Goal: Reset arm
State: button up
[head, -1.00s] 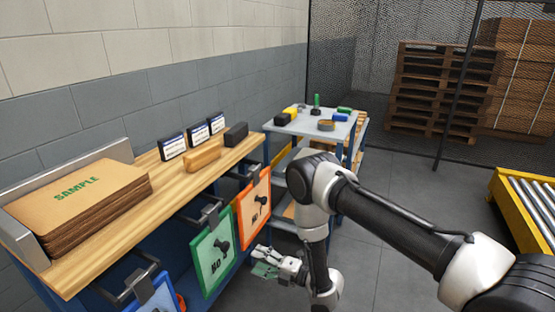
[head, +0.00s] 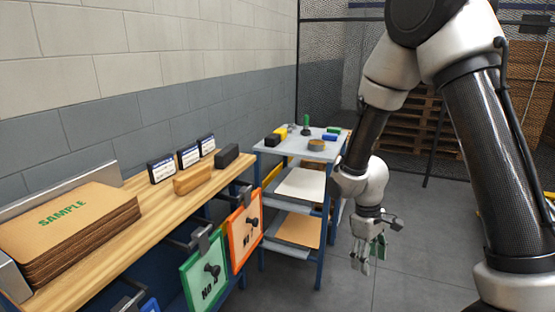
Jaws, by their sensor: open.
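My arm is raised and folded at the right of the head view. My gripper (head: 368,256) hangs from it, pointing down, with its fingers apart and nothing between them. It is in free air over the grey floor, to the right of the shelf cart (head: 324,222) and apart from it. The green framed panel (head: 204,274) and the orange framed panel (head: 245,231) hang at the front of the wooden bench (head: 150,232), well to the left of my gripper.
The bench holds a stack of brown SAMPLE sheets (head: 66,233), several dark labelled blocks (head: 188,157) and a tan block (head: 193,180). Small items lie on the cart's top. A mesh fence (head: 335,75) and wooden pallets (head: 408,135) stand behind. The floor around my gripper is clear.

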jog(key=s+d+r+m+t, duration=0.2)
jog(key=s+d+r, duration=0.2)
jog(key=r, duration=0.5)
jog(key=s+d+r+m+t+y, duration=0.1)
jog(key=s+d+r+m+t, duration=0.1)
jog(key=s+r, duration=0.4)
jog(key=s+d+r+m+t, duration=0.2)
jog(key=s+d+r, duration=0.3)
jog(key=r, duration=0.8)
jog(key=shift+s+d+r+m+y, duration=0.35)
jog(key=shift+s+m, duration=0.2)
jog(key=shift+m, duration=0.35)
